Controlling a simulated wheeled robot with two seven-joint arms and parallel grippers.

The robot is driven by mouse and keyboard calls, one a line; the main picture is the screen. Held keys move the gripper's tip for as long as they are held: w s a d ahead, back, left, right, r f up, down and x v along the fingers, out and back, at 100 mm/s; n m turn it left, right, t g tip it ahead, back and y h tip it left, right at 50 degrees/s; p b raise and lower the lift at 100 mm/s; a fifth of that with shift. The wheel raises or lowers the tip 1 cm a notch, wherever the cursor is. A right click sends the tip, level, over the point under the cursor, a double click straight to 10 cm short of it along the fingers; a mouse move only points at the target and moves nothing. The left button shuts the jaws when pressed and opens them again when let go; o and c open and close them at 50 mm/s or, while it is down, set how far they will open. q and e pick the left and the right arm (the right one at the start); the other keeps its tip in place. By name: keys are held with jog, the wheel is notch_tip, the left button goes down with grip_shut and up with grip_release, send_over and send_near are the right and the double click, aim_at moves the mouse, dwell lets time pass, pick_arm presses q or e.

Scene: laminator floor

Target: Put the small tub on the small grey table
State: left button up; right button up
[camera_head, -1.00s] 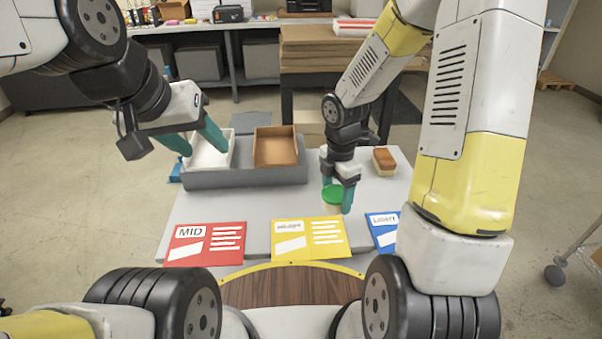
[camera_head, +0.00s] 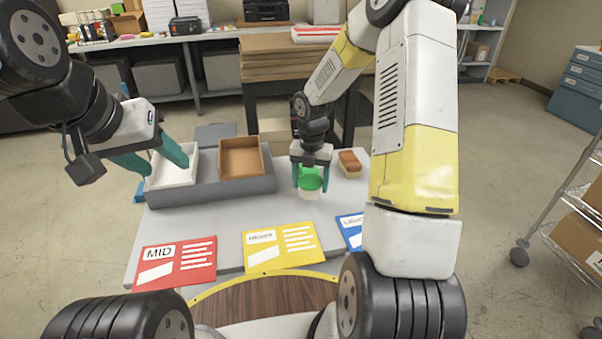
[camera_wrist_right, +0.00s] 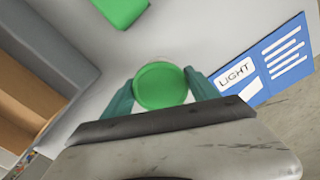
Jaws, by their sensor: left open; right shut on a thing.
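The small tub (camera_head: 310,184) has a green lid and a pale body. My right gripper (camera_head: 311,186) is shut on it, one teal finger on each side. In the right wrist view its round green lid (camera_wrist_right: 161,85) sits between the fingertips. The tub is upright over the right part of a pale grey table (camera_head: 220,232); I cannot tell how far above the top it is. My left gripper (camera_head: 166,167) is open and empty, at the white bin on the left.
A grey tray (camera_head: 225,192) holds a white bin (camera_head: 178,168) and a brown bin (camera_head: 240,158). Red (camera_head: 176,262), yellow (camera_head: 284,247) and blue (camera_head: 350,230) cards lie along the near edge. A brown-topped block (camera_head: 349,163) lies right of the tub. A wire cart (camera_head: 570,210) stands at right.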

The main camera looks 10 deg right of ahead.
jog(key=shift+w+d+f, duration=0.1)
jog(key=shift+w+d, duration=0.2)
jog(key=shift+w, duration=0.55)
jog(key=shift+f, duration=1.75)
jog(key=shift+f, duration=0.1)
jog(key=o, duration=1.4)
